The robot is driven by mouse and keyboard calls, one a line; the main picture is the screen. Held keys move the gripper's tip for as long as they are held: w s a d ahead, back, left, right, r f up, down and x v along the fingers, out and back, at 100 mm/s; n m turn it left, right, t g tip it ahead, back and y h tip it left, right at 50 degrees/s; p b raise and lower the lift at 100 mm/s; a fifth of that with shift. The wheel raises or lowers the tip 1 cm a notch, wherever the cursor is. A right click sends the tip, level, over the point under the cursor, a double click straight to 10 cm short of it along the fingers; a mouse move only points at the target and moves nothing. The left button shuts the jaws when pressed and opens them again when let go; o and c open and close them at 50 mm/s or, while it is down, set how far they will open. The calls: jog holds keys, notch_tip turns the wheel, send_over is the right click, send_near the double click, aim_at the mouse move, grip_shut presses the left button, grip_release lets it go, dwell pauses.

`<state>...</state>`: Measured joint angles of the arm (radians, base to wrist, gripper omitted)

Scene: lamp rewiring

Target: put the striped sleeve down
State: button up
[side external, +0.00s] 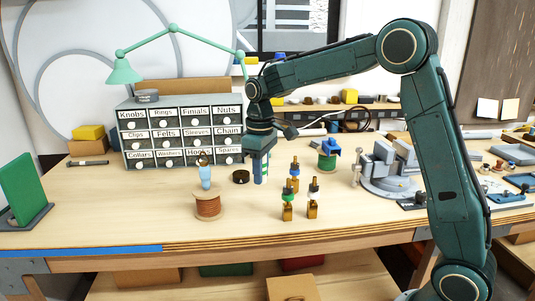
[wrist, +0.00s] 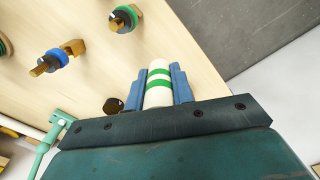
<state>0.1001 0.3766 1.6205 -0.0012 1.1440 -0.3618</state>
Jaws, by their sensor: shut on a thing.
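The striped sleeve is a white tube with green bands. In the wrist view the sleeve (wrist: 158,97) sits between the two blue fingers of my gripper (wrist: 159,70), which are shut on its sides. In the side view my gripper (side external: 260,172) points down over the middle of the bench, left of the brass fittings. Only a sliver of the sleeve (side external: 266,167) shows there, beside the fingers. I cannot tell whether its lower end touches the bench top (side external: 150,210).
Several brass fittings (side external: 288,211) with coloured rings stand just right of my gripper. A dark round tin (side external: 240,177) and a copper wire spool (side external: 207,208) are to its left. A labelled drawer cabinet (side external: 181,149) stands behind, and a grey vise (side external: 385,170) to the right.

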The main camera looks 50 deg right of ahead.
send_over(261, 221)
notch_tip(261, 221, down, 8)
jog(key=shift+d+r, duration=0.1)
jog(key=shift+f, duration=2.15)
jog(key=shift+f, duration=0.15)
jog(key=o, duration=0.9)
jog(key=shift+o, duration=0.2)
notch_tip(261, 221, up, 12)
jog(key=shift+r, duration=0.2)
